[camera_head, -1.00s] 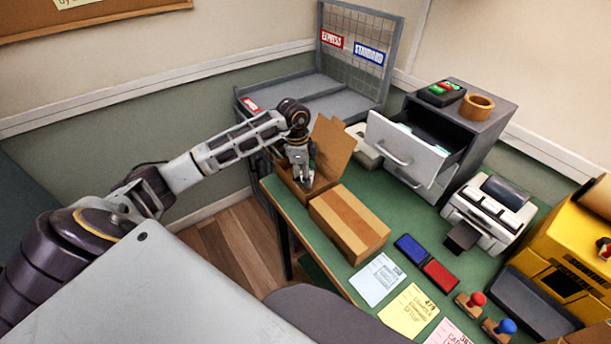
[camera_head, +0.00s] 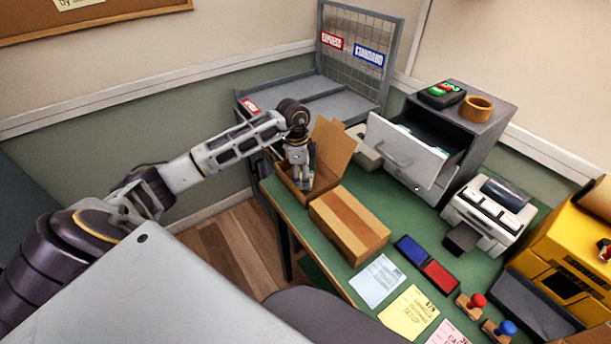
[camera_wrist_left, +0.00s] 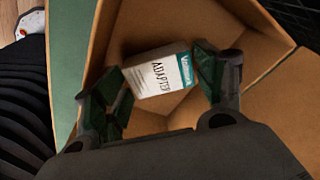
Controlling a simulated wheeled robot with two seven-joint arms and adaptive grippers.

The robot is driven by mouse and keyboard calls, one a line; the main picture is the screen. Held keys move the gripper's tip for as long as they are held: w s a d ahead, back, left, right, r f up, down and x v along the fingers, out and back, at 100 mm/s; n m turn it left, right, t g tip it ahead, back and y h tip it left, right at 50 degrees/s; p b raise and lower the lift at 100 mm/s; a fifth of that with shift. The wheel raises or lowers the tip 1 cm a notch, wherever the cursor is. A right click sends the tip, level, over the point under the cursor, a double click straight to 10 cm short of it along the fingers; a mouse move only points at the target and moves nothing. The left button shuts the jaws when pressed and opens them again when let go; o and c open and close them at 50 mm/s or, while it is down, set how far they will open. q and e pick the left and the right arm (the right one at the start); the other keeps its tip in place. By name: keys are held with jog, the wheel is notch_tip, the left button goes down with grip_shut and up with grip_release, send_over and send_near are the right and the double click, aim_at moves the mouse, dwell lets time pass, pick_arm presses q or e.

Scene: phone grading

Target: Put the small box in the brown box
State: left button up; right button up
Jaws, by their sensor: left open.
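The brown box (camera_head: 331,150) stands open at the left back end of the green table, one flap raised. In the left wrist view its cardboard walls (camera_wrist_left: 115,35) surround my fingers. My left gripper (camera_head: 301,184) reaches down into the brown box. In the left wrist view my left gripper (camera_wrist_left: 164,84) is open, its green-padded fingers on either side of the small box. I cannot tell whether either finger touches it. My right gripper is not in view.
A closed striped carton (camera_head: 349,224) stands just in front of the brown box. A grey drawer cabinet (camera_head: 462,123) with its drawer pulled out is to the right. Ink pads (camera_head: 440,277), papers (camera_head: 378,280), stamps (camera_head: 471,306) and a printer (camera_head: 488,217) fill the table's right side.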

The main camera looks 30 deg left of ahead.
pick_arm(q)
notch_tip(320, 180, up, 12)
jog(key=a, duration=0.1)
jog(key=shift+s+a+f, duration=0.2)
jog(key=shift+s+a, duration=0.1)
jog(key=shift+a, duration=0.05)
dwell(1.6)
